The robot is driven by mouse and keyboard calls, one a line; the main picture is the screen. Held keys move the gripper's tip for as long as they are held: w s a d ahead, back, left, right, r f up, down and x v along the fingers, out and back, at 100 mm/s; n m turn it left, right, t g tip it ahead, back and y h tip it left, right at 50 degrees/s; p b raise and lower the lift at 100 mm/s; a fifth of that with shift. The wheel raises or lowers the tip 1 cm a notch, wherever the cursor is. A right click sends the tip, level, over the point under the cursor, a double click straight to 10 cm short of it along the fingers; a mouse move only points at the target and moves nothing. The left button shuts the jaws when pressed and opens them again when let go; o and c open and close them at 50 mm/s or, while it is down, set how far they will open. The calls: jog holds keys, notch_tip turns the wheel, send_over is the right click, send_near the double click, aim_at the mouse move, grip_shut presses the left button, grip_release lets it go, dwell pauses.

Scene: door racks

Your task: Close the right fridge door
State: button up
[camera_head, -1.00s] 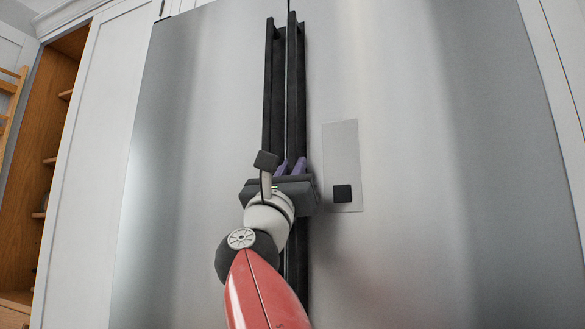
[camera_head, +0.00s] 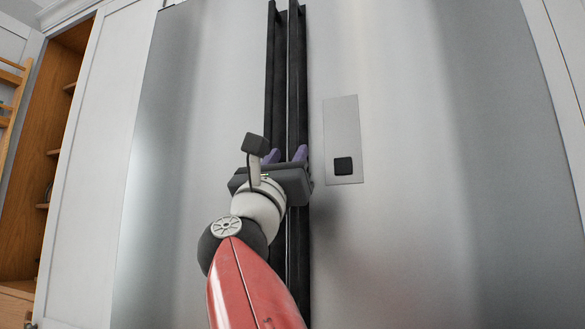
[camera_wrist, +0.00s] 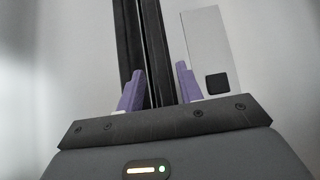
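The right fridge door (camera_head: 420,130) is a tall brushed-steel panel that fills the right half of the head view. It looks flush with the left fridge door (camera_head: 205,110), and I see no open gap between them. The right door's long black handle (camera_head: 297,85) stands beside the left door's black handle (camera_head: 272,80). My gripper (camera_head: 286,155) is in front of the handles at about mid-height. Its two purple fingers are spread apart. In the wrist view, my gripper (camera_wrist: 160,80) shows the right handle (camera_wrist: 157,50) between the fingertips; whether it touches is unclear.
A grey dispenser plate (camera_head: 342,125) with a black square is on the right door, right of my gripper. White cabinet panels (camera_head: 90,150) and a wooden shelf unit (camera_head: 45,150) stand at the left. A white frame (camera_head: 560,80) borders the fridge at the right.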

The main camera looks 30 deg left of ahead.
jog(key=b+v, duration=0.1)
jog(key=v, duration=0.1)
jog(key=shift+s+f, duration=0.25)
jog(key=shift+s, duration=0.1)
dwell(0.4)
